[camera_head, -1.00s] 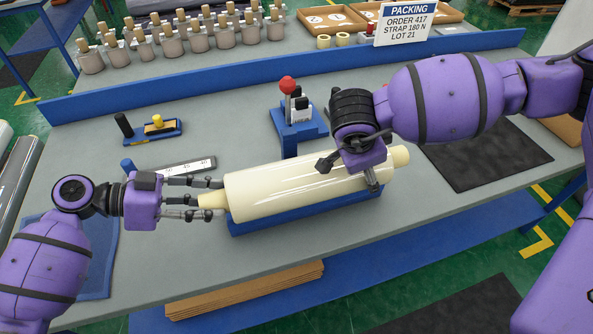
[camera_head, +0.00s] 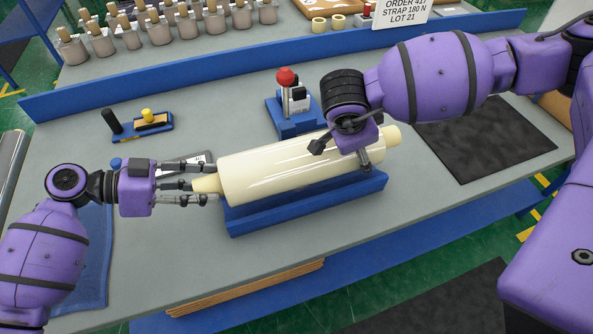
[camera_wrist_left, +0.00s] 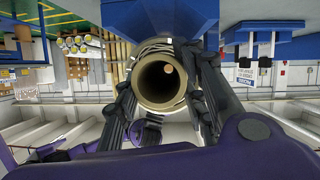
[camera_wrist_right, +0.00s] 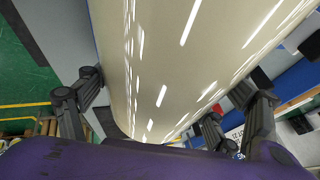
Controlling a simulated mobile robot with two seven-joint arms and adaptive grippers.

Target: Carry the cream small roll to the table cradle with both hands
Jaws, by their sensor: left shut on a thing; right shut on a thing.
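The cream small roll (camera_head: 290,168) lies lengthwise over the blue table cradle (camera_head: 305,205), slightly tilted in the picture with its right end higher. Whether it touches the cradle is hidden. My left gripper (camera_head: 203,189) is shut on the roll's left core end, its fingers on either side; the left wrist view shows the hollow core end (camera_wrist_left: 160,82) between them. My right gripper (camera_head: 350,150) is shut on the right part of the roll from above. In the right wrist view the roll's glossy wrap (camera_wrist_right: 190,60) fills the space between the fingers.
A blue stand with a red knob (camera_head: 286,78) is behind the roll. A small blue holder (camera_head: 140,127) and a dark scale strip (camera_head: 180,168) are at the left. A black mat (camera_head: 485,140) lies at the right. Several wrapped pieces (camera_head: 160,35) stand behind the blue rail.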

